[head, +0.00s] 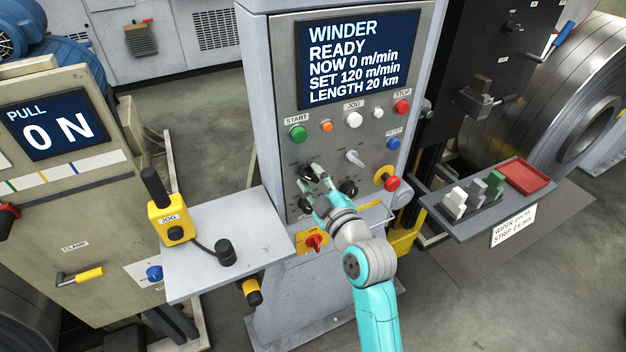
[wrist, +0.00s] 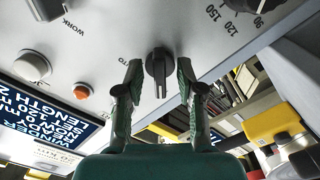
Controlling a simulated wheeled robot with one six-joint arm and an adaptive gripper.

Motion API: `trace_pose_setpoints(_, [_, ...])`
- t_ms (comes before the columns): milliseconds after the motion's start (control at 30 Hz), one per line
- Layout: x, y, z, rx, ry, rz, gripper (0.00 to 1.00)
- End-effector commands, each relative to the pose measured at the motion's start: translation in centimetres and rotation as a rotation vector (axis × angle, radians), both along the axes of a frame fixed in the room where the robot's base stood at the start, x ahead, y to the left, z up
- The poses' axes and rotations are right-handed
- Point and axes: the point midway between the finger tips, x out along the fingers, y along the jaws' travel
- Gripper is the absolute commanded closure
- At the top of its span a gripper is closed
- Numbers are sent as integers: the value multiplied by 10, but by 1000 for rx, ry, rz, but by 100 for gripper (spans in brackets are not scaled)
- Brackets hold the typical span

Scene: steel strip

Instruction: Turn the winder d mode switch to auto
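The black mode switch (wrist: 158,70) sits on the grey winder panel (wrist: 105,30) between my fingertips in the wrist view. Its pale line points down in that picture, towards the screen side. Letters ending in "TO" are beside it, partly hidden by the left finger. My gripper (wrist: 160,78) is open, one finger on each side of the knob, with a small gap on both sides. In the head view my gripper (head: 314,179) reaches the lower left of the panel, at a black knob (head: 308,171) partly covered by the fingers.
Other controls are close by: a silver selector (head: 355,157), a black knob (head: 349,188), an orange lamp (head: 326,126) and a red stop button (head: 391,183) on yellow. A shelf with a jog pendant (head: 171,218) stands left. A shelf with a red tray (head: 527,175) stands right.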

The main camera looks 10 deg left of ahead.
Motion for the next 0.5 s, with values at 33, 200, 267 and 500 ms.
trace_pose_setpoints(33, [0, 0, 0, 0, 0, 0, 62])
trace_pose_setpoints(200, [0, 0, 0, 0, 0, 0, 98])
trace_pose_setpoints(267, [0, 0, 0, 0, 0, 0, 100])
trace_pose_setpoints(500, [0, 0, 0, 5, 4, 1, 100])
